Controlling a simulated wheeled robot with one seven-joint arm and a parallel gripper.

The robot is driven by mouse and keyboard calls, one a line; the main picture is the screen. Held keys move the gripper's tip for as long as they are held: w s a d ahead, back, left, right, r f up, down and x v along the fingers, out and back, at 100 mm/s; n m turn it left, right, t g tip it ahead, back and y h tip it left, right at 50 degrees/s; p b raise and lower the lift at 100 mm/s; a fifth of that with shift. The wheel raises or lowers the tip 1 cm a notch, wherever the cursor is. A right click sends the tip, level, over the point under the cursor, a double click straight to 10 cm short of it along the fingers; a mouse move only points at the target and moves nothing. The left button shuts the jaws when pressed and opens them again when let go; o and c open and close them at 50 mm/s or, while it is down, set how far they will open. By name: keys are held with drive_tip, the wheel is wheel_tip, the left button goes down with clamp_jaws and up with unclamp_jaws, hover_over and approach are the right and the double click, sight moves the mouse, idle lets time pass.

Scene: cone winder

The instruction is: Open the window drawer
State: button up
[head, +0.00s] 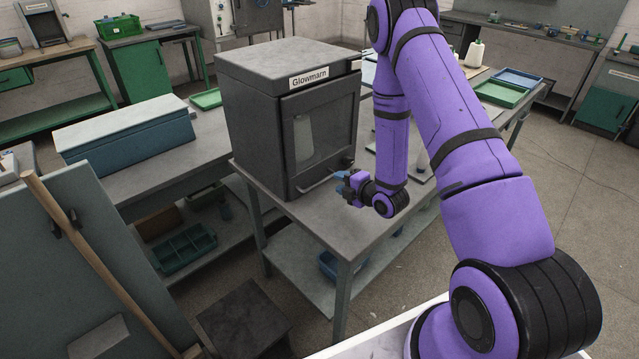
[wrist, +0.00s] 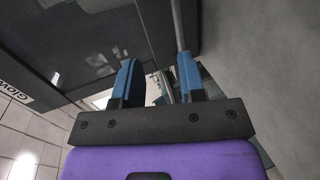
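A dark grey cabinet (head: 265,110) labelled "Glowmarn" stands on a grey table. Its front (head: 325,125) has a glass window (head: 308,135) and looks closed. A thin metal bar handle (head: 318,185) runs along the bottom of the front. My gripper (head: 345,185) is at the right end of this handle, low in front of the cabinet. In the wrist view, my gripper's two blue fingers (wrist: 157,80) are apart. The handle bar (wrist: 178,25) reaches down towards the right finger and is partly hidden by it. I cannot tell whether they touch.
The table (head: 345,228) has bare top in front of the cabinet. A long blue-grey box (head: 125,140) lies on the bench at left. A leaning board with a wooden pole (head: 100,265) stands front left. Green and blue trays (head: 500,92) sit behind my arm.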

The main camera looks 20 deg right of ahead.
sight(321, 183)
drive_tip(key=f, duration=0.1)
drive_tip(key=s+f, duration=0.1)
drive_tip(key=shift+s+a+f+n+y, duration=0.1)
drive_tip(key=shift+s+f+n+y, duration=0.2)
drive_tip(key=shift+f+n, duration=0.1)
drive_tip(key=shift+w+f, duration=0.1)
drive_tip(key=x, duration=1)
drive_tip(key=shift+w+a+r, duration=0.1)
drive_tip(key=shift+w+r, duration=0.1)
drive_tip(key=shift+w, duration=0.1)
clamp_jaws()
